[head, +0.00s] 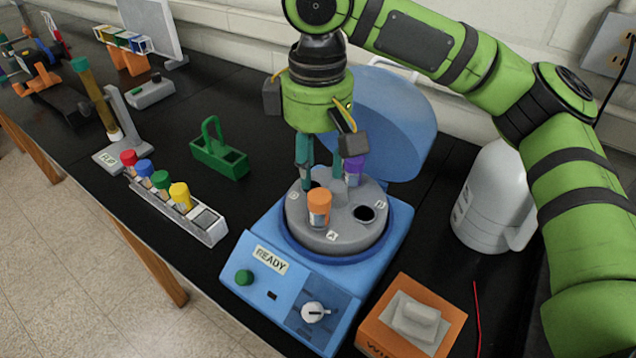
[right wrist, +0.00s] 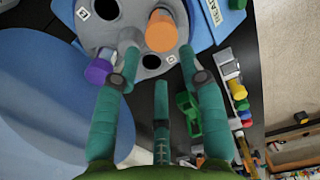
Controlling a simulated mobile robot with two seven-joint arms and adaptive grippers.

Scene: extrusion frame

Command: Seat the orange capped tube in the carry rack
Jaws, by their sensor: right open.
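The orange capped tube (head: 319,207) stands in a front hole of the grey centrifuge rotor (head: 345,235); its cap also shows in the right wrist view (right wrist: 161,32). The carry rack, taken to be the small green holder with an upright handle (head: 218,160), stands on the bench left of the centrifuge; it also shows in the right wrist view (right wrist: 188,110). My right gripper (head: 320,180) points down above the rotor, just behind the orange tube. Its fingers are apart and nothing shows between them in the right wrist view (right wrist: 160,62). My left gripper is out of view.
A purple capped tube (head: 353,167) stands in the rotor beside my right fingers. The blue centrifuge lid (head: 390,115) is raised behind. A white rack (head: 205,228) holds several coloured capped tubes at left. A white jug (head: 490,200) and an orange box (head: 425,310) stand at right.

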